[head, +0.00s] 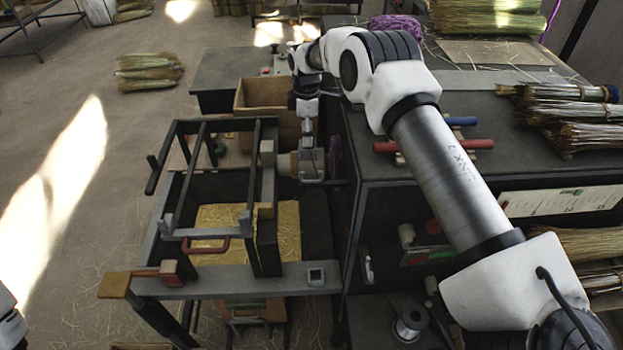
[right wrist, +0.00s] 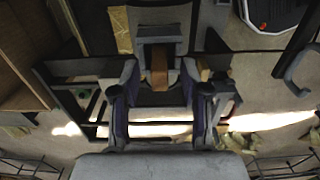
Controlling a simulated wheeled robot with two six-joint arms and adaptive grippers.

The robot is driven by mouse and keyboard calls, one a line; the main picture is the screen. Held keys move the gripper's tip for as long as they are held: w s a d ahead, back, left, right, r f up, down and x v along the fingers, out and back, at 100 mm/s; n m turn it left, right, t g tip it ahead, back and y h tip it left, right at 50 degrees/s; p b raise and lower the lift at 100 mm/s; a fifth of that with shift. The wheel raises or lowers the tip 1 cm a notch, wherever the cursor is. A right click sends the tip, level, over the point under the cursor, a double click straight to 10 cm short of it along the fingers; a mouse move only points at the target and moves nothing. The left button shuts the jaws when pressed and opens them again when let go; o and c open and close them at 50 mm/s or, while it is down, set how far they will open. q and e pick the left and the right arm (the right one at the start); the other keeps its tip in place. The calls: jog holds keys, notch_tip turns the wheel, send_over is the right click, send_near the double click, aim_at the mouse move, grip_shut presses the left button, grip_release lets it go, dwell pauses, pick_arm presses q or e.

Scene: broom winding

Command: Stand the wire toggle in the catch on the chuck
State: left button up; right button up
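My right gripper (head: 311,168) points down at the right side of the winding frame, close to a beige-grey block (head: 286,163) that may be the chuck. In the right wrist view its two fingers (right wrist: 160,112) stand apart, with nothing seen clamped between them. A grey block with a brown strip (right wrist: 160,68) lies beyond and between the fingertips; whether they touch it I cannot tell. I cannot make out the wire toggle or the catch for certain. My left gripper is not in view; only a white part of my arm shows at the lower left edge.
The dark frame (head: 182,160) has upright bars and a red handle (head: 207,247) over a straw-covered tray (head: 288,215). A cardboard box (head: 252,97) stands behind. The dark bench (head: 480,115) at right holds red and blue rods and broom bundles (head: 570,115). The floor at left is largely open.

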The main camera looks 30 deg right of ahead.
notch_tip(320, 180, up, 12)
dwell(0.6)
